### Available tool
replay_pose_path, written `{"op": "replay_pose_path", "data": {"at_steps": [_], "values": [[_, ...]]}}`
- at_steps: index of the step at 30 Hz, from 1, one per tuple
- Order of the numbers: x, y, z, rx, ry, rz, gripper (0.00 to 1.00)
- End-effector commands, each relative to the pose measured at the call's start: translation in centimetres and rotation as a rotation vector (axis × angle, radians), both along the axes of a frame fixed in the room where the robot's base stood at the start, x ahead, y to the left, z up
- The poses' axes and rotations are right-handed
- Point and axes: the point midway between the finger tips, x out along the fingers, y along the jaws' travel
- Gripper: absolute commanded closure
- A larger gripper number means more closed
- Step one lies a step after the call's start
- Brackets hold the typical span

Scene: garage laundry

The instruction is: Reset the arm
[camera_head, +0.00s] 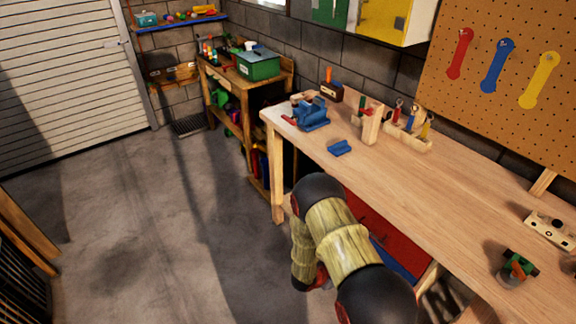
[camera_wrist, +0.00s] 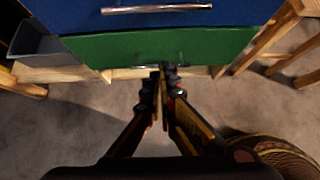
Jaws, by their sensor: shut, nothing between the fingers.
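My gripper (camera_wrist: 163,85) shows in the wrist view with its two fingers together and nothing between them. The gripper itself is mostly hidden behind the arm there.
A blue drawer (camera_wrist: 235,12) with a metal handle is above the green one. A grey bin (camera_wrist: 45,50) is at the left. Open floor (camera_head: 130,220) lies left.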

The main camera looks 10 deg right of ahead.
Motion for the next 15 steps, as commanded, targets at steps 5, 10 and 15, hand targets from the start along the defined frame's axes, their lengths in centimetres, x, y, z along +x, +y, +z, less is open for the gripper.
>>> {"op": "replay_pose_path", "data": {"at_steps": [5, 10, 15], "values": [[-0.6, -0.3, 0.1, -0.004, -0.001, -0.033, 1.0], [-6.0, -1.5, 0.4, -0.02, 0.029, -0.217, 1.0], [-10.1, -1.9, 5.0, -0.024, -0.016, -0.486, 1.0]]}}
